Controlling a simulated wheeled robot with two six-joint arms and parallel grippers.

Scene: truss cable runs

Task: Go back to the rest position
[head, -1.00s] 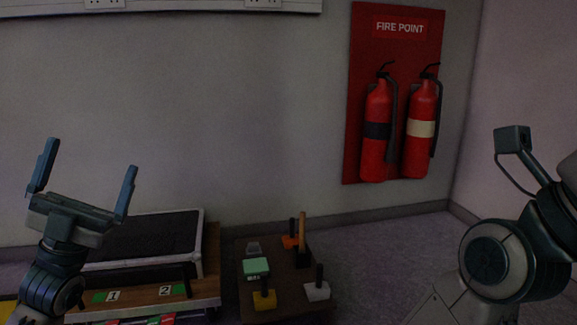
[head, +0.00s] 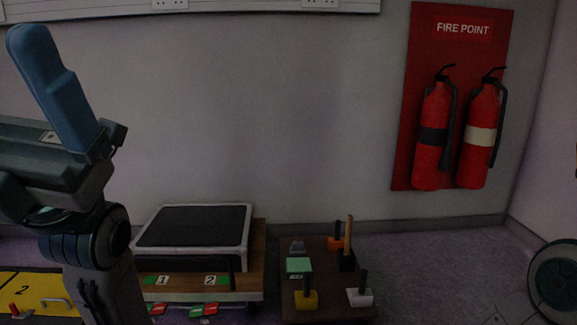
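My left gripper (head: 52,88) is raised at the left edge of the head view, close to the camera. One blue finger shows at the outer end of its body; the other finger is cut off by the frame. It looks open, and nothing is seen held in it.
A wooden stand (head: 258,262) with a black-topped tray (head: 192,228) and labels 1 and 2 is low at centre left. Right of it, a dark brown board (head: 325,300) bears several coloured blocks. A yellow panel (head: 40,288) is lower left. Two fire extinguishers (head: 432,135) hang behind.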

